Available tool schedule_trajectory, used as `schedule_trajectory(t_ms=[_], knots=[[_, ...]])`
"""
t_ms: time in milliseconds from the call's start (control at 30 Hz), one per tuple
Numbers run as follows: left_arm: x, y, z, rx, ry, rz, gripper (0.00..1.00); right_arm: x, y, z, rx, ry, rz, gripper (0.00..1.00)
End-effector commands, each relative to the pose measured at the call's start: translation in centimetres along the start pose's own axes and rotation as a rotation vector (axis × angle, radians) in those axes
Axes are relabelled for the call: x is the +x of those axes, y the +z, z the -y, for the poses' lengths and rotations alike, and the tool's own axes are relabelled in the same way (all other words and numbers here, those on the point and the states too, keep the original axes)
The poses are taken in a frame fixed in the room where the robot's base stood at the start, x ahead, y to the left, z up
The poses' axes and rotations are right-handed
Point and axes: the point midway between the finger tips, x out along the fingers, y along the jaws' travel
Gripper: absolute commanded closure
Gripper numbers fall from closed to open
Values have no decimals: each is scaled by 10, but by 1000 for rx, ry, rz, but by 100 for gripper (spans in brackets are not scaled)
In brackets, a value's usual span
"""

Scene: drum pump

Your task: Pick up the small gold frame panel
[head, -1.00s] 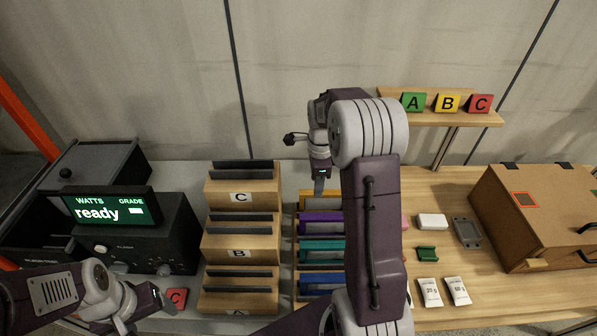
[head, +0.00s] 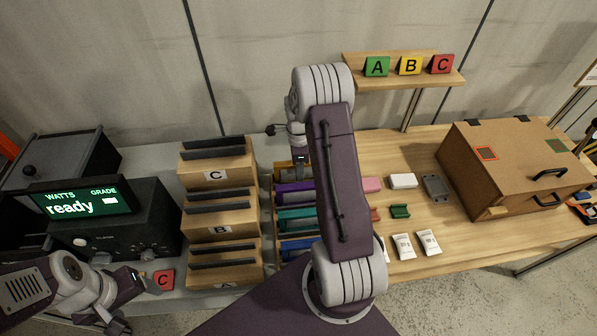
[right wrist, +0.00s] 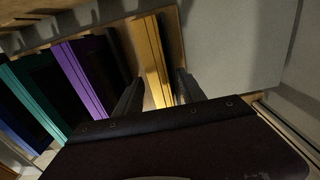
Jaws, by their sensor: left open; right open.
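The gold frame panel (right wrist: 152,60) stands on edge at the end of a row of coloured panels in the right wrist view. In the head view, only a bit of the gold panel (head: 283,170) shows; my right arm hides the rest. My right gripper (right wrist: 160,82) is open, its two fingers on either side of the gold panel's near end; I cannot tell whether they touch it.
A purple panel (right wrist: 82,80) and a teal panel (right wrist: 32,98) stand beside the gold one. The stepped wooden holder (head: 216,175) is to the left. A cardboard box (head: 500,165) stands on the right. A grey surface (right wrist: 235,45) lies right of the gold panel.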

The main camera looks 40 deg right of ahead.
Motion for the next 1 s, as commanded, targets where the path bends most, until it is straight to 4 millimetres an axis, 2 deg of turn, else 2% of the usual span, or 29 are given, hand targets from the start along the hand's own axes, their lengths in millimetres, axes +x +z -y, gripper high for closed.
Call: schedule_trajectory(t_ms=[100, 333, 500, 833, 933, 1000], knots=[[-1, 0, 0, 0, 0, 0, 27, 14, 0, 0, 0, 1, 0, 53], [-1, 0, 0, 0, 0, 0, 27, 16, 0, 0, 0, -1, 0, 53], [-1, 0, 0, 0, 0, 0, 27, 16, 0, 0, 0, -1, 0, 100], [-1, 0, 0, 0, 0, 0, 27, 14, 0, 1, 0, -3, 0, 100], [0, 0, 0, 0, 0, 0, 27, 2, 0, 2, 0, -7, 0, 100], [1, 0, 0, 0, 0, 0, 27, -15, 0, 2, 0, -8, 1, 100]])
